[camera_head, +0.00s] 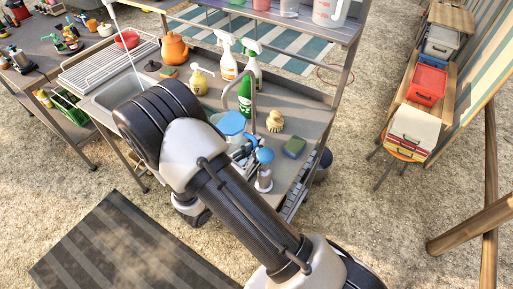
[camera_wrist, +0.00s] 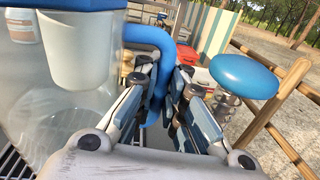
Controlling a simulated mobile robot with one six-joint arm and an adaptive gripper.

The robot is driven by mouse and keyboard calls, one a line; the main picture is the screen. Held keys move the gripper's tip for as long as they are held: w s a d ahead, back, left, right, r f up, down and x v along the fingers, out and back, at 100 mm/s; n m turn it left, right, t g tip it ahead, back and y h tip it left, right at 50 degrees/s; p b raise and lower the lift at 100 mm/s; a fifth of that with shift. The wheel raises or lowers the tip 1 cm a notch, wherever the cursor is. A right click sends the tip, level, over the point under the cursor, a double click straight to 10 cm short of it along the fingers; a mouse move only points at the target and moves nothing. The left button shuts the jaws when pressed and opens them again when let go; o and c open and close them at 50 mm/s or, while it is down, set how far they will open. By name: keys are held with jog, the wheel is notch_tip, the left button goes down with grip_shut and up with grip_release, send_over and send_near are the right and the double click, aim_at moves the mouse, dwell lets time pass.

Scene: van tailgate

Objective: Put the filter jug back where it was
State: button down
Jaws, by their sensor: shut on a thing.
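The filter jug (camera_head: 232,122) is a clear jug with a blue lid. It is at the sink unit, partly hidden behind my arm in the head view. In the wrist view the jug (camera_wrist: 75,65) fills the left side, upright or nearly so, with its blue handle (camera_wrist: 158,42) reaching between my fingers. My gripper (camera_wrist: 168,85) is shut on this handle; in the head view the gripper (camera_head: 243,150) is mostly hidden by my arm. I cannot tell whether the jug's base touches a surface.
A blue-topped utensil (camera_head: 264,156) stands close to my gripper; its blue top (camera_wrist: 243,76) is right of my fingers. A green bottle (camera_head: 245,94), a yellow brush (camera_head: 275,121) and a sponge (camera_head: 294,147) are on the worktop. A shelf (camera_head: 310,26) overhangs the back.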

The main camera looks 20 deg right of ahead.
jog(key=shift+f, duration=0.15)
jog(key=c, duration=1.7)
grip_release()
jog(key=shift+s+a+r, duration=0.1)
jog(key=shift+a+r, duration=0.1)
jog(key=p+v, duration=0.2)
jog(key=v, duration=0.9)
jog(key=shift+s+a, duration=0.25)
